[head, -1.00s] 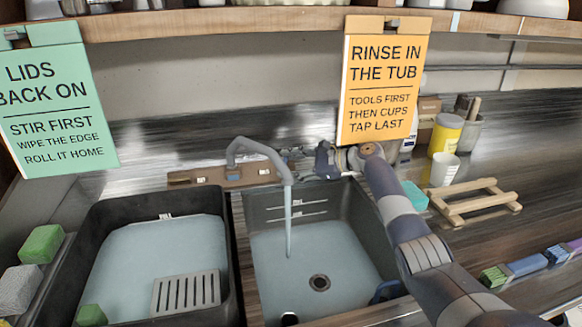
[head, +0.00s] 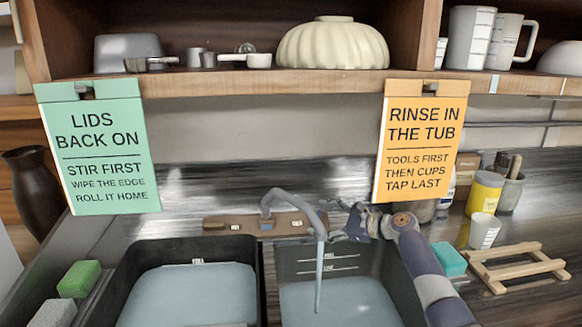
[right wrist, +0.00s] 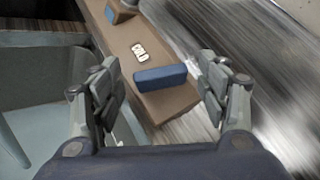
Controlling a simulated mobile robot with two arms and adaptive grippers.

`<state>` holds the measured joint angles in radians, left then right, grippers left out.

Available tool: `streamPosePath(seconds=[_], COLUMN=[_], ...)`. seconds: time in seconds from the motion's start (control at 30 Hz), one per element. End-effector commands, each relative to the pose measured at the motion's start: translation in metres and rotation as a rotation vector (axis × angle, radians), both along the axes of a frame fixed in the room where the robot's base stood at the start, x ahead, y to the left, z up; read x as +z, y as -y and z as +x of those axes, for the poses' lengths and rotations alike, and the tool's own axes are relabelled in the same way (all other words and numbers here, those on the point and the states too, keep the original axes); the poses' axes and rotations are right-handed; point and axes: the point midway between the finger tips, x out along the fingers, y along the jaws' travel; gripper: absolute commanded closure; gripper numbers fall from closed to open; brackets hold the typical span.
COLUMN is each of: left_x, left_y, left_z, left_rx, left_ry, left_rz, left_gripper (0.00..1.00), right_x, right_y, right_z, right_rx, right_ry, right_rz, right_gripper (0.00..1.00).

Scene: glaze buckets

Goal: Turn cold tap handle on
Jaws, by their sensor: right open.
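The cold tap handle (right wrist: 160,77) is a blue bar on the brown tap base (right wrist: 165,103), beside a label reading COLD, in the right wrist view. My right gripper (right wrist: 158,72) is open, with one finger on each side of the handle; a gap shows at each end. In the head view the right gripper (head: 350,222) is at the right end of the tap base (head: 225,223), and it hides the handle there. The grey spout (head: 290,203) arches over the right basin, and a stream of water (head: 319,275) falls from it. My left gripper is not in view.
The right basin (head: 290,262) and the left black tub (head: 125,270) hold water. An orange sign (head: 420,145) hangs from the shelf (head: 270,85) close above my right gripper. A yellow jar (head: 484,195), a white cup (head: 485,231) and a wooden rack (head: 515,265) stand to the right.

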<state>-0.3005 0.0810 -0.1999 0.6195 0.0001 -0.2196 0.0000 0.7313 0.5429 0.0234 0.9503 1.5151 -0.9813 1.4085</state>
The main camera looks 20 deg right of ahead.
Motion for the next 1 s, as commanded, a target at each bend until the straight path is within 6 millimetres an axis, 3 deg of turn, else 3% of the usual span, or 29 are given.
streamPosePath(seconds=[0.03,0.5,1.0], left_x=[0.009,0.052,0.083], left_y=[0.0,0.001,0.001], left_z=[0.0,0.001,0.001], left_rx=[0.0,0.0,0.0], left_ry=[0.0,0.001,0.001], left_rz=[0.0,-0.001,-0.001], left_gripper=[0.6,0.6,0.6], right_x=[0.002,0.0,-0.003], right_y=[-0.002,-0.007,-0.012], right_z=[-0.002,-0.004,-0.004], right_rx=[-0.025,-0.308,-0.606], right_ry=[0.002,0.055,0.11], right_rz=[0.021,0.223,0.436], right_gripper=[0.32,0.32,0.32])
